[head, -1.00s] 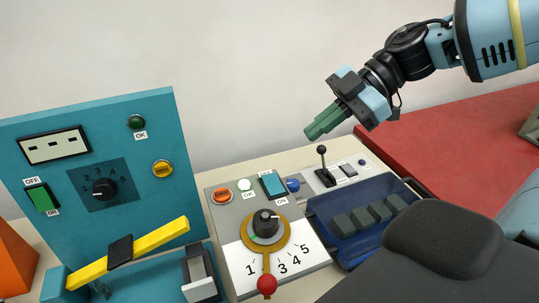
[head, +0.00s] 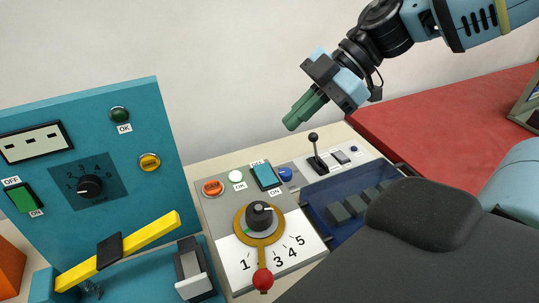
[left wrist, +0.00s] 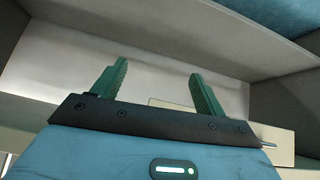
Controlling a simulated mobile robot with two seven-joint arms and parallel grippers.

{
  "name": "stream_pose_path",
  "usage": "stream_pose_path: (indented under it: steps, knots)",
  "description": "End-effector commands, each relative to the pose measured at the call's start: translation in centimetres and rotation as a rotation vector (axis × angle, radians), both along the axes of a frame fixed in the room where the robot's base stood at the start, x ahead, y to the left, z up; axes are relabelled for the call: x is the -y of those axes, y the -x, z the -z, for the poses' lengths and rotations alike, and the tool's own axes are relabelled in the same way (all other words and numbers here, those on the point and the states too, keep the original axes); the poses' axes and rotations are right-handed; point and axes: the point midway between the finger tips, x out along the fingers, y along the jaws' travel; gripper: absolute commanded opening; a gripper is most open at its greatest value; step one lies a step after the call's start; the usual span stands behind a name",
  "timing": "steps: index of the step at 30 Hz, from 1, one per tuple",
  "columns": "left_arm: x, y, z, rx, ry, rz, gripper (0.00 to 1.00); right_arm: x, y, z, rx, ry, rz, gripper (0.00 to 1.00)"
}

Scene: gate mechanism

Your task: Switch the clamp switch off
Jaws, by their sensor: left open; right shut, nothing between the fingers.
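Two rocker switches carry OFF and ON labels, and I cannot read which is the clamp's. One is a blue rocker switch (head: 266,176) on the grey console (head: 215,206), with OFF at its far end and ON at its near end. The other is a green rocker switch (head: 24,198) on the upright teal panel (head: 150,115) at the left. My right gripper (head: 295,122) is shut and empty, in the air above and beyond the console, touching nothing. My left gripper (left wrist: 157,72) is open and empty in the left wrist view; the head view does not show it.
Beside the blue switch are an orange button (head: 213,188), a blue button (head: 286,174) and a black lever (head: 313,150). A dial with a red-knobbed pointer (head: 263,279) is nearer. A yellow bar (head: 140,240) crosses the panel's front. A blue bin (head: 320,200) holds dark blocks.

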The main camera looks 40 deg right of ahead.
Motion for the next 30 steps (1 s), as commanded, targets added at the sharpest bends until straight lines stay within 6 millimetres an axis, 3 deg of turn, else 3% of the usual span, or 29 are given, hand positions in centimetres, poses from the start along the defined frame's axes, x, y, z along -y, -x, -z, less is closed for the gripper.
stream_pose_path:
  steps: [10, 18, 30]
  knots:
    - [0.0, 1.0, 1.3, -0.026, 0.0, 0.001, 0.73, -4.4, -1.7, 5.0, -0.008, -0.002, -0.002, 0.0]
    - [0.0, 0.8, 1.3, -0.023, -0.001, 0.002, 0.73, -4.2, -2.1, 8.0, -0.003, -0.001, 0.0, 0.0]
    - [0.0, 0.6, 1.3, -0.019, 0.0, 0.002, 0.73, -4.2, -2.2, 8.6, 0.001, 0.0, 0.001, 0.0]
